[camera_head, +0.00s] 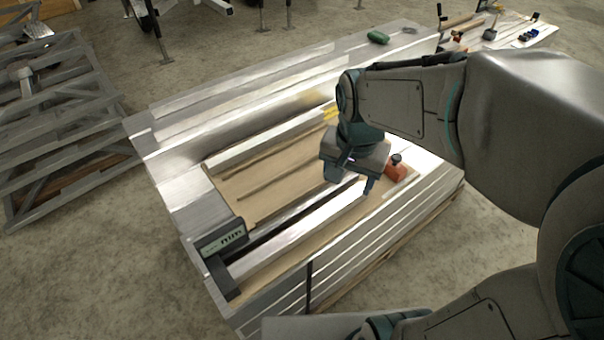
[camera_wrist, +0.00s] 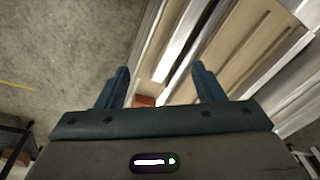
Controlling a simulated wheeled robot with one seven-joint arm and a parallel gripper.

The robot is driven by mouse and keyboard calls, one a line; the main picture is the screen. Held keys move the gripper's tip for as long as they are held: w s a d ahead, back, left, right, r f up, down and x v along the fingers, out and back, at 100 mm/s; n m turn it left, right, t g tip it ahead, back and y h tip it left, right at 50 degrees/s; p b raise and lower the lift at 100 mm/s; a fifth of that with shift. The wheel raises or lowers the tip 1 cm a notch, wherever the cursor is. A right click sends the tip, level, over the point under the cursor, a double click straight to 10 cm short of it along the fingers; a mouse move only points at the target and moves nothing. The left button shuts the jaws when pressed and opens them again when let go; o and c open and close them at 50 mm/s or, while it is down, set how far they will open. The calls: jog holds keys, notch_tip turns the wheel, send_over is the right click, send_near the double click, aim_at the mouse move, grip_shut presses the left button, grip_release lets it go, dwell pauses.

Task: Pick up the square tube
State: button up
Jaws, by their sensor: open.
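A long, shiny square tube (camera_head: 305,233) lies on the stack of aluminium and wood, running from the front left toward the space below my gripper. My gripper (camera_head: 352,186) is open and above the tube's far right part, pointing down. In the wrist view my two fingers (camera_wrist: 160,72) are apart, and the bright tube (camera_wrist: 174,48) runs up between them with nothing gripped. The gripper hides part of the tube in the head view. I cannot tell the exact height between fingertips and tube.
A dark measuring square with a display (camera_head: 222,240) stands at the tube's near left end. A red-orange tool (camera_head: 396,172) lies close right of my gripper. A green object (camera_head: 378,37) lies on the stack's far edge. Metal frames (camera_head: 60,120) stand at left.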

jog(key=w+a+f+m+g+b, duration=0.1)
jog(key=w+a+f+m+b, duration=0.2)
jog(key=f, duration=0.3)
jog(key=w+a+f+m+g+b, duration=0.1)
jog(key=w+a+f+m+b, duration=0.25)
jog(key=f, duration=0.25)
send_over(305, 225)
jog(key=shift+n, duration=0.35)
jog(key=f, duration=0.5)
jog(key=w+d+f+b, duration=0.1)
jog(key=f, duration=0.2)
jog(key=shift+f, duration=0.15)
jog(key=f, duration=0.3)
jog(key=s+a+f+b, duration=0.1)
jog(key=shift+f, duration=0.7)
grip_shut()
jog(key=shift+r, duration=0.1)
